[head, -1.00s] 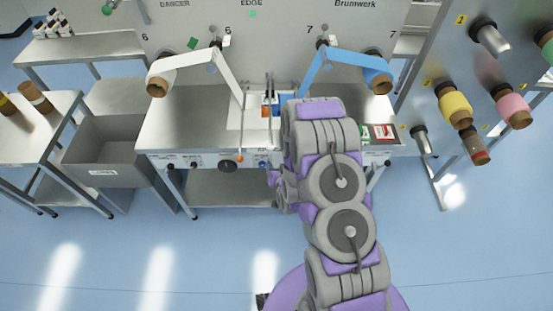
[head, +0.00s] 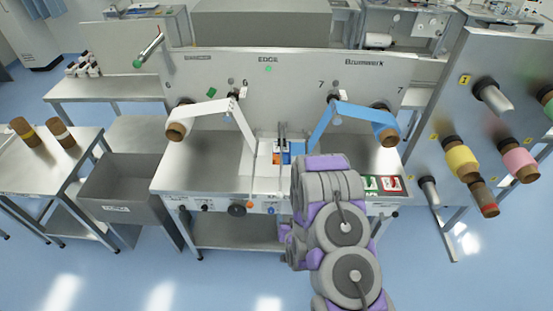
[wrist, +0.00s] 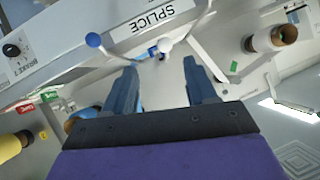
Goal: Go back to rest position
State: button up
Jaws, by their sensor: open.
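My purple and grey arm (head: 330,215) reaches forward in the lower right of the head view, in front of the converter bench (head: 200,170). In the head view the arm hides the gripper itself. In the wrist view my gripper (wrist: 160,75) is open, its two blue fingers apart with nothing between them. I cannot judge the exact gap between the fingertips and the bench.
A grey bin (head: 122,188) and a side table (head: 25,178) with rolls stand at left. A panel with yellow (head: 461,158) and pink rolls (head: 518,158) stands at right. White (head: 200,118) and blue webs (head: 350,116) hang above the bench. The blue floor (head: 220,285) in front is clear.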

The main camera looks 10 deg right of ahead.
jog(key=s+r+n+g+b, duration=0.2)
jog(key=s+r+g+b, duration=0.3)
jog(key=r+g+b, duration=0.4)
jog(key=s+r+g+b, duration=0.2)
jog(key=s+r+b, duration=0.2)
jog(key=s, duration=1.1)
jog(key=s+r+n+g+b, duration=0.1)
jog(key=s+r+g+b, duration=0.2)
jog(key=s, duration=1.2)
jog(key=d+r+b, duration=0.1)
jog(key=b, duration=0.2)
jog(key=shift+s+r+b, duration=0.25)
jog(key=shift+s+b, duration=0.05)
jog(key=shift+b, duration=0.1)
jog(key=shift+w, duration=0.1)
jog(key=shift+c, duration=0.2)
